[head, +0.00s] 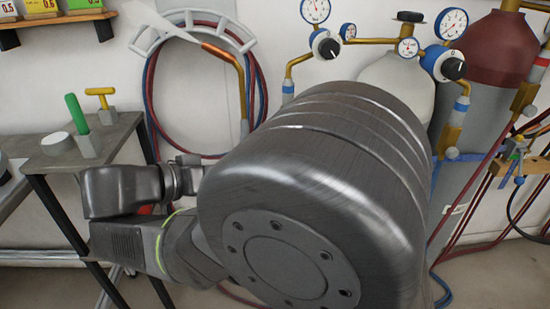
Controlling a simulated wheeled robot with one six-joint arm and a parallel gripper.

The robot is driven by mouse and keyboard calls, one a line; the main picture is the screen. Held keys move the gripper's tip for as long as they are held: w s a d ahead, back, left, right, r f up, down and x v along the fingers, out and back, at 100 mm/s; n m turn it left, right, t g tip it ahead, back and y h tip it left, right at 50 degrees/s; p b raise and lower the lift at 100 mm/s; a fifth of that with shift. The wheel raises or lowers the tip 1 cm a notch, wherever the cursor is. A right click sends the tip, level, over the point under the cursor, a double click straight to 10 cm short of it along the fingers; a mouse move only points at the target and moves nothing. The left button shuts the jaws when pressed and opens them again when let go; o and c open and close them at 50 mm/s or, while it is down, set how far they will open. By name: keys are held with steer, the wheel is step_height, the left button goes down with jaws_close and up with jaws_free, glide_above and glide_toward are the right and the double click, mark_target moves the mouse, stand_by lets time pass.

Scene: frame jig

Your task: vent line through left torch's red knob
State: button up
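The left torch (243,95) hangs at the wall hose hanger (155,38), with a copper-coloured upper tube and a brass-coloured lower part. Coiled red and blue hoses (152,95) hang around it. I cannot make out its red knob; the lower part of this area is hidden by my arm. My grey arm fills the middle of the head view, and its wrist links reach to the left, in front of the hoses. The fingers of my gripper do not show.
A grey side table (118,135) at left carries a green-handled tool (76,118) and a yellow T-handle (101,95). Gauges and regulators (325,45) sit above gas cylinders (495,65) at right. Another torch rack (530,165) stands at the far right.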

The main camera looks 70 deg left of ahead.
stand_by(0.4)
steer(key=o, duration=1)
